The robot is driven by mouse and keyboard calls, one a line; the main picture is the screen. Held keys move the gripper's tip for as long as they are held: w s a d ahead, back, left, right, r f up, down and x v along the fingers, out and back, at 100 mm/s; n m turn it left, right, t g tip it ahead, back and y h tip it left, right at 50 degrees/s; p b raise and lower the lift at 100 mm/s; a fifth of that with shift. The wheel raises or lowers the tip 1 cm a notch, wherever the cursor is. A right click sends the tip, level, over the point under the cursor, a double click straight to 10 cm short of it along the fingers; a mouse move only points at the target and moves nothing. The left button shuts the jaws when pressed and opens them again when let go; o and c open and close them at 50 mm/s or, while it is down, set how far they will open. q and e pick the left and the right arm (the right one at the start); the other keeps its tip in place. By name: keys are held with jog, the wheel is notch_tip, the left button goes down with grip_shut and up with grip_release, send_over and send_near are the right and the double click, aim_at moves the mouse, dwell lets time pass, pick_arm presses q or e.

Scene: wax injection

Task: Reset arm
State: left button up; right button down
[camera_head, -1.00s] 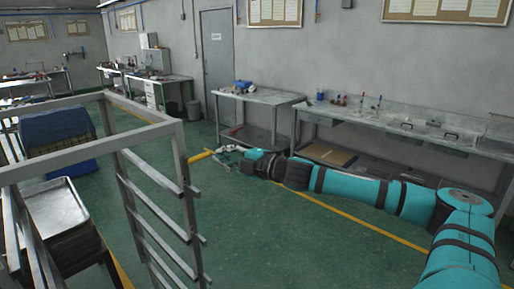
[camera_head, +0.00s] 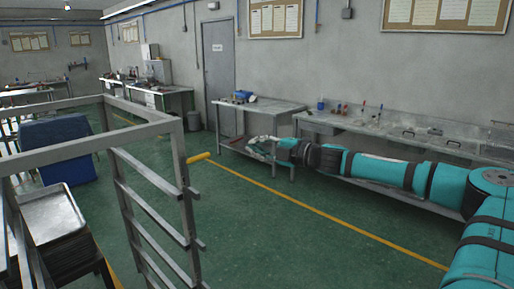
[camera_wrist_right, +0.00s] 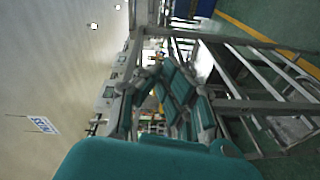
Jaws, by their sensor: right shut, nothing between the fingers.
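My right arm is teal with black bands and comes in from the right in the head view, stretched left at about bench height. Its gripper (camera_head: 262,147) is pale and shut with nothing in it. It appears in front of the small table (camera_head: 262,108), overlapping its legs; contact cannot be told. In the right wrist view the gripper (camera_wrist_right: 168,90) shows as teal and grey finger parts beyond a large teal part of my own arm. My left gripper is not in view.
A long workbench (camera_head: 400,135) runs along the right wall. The green floor (camera_head: 300,245) between is clear.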

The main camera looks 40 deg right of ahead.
jog(key=shift+s+r, duration=0.1)
jog(key=shift+s, duration=0.05)
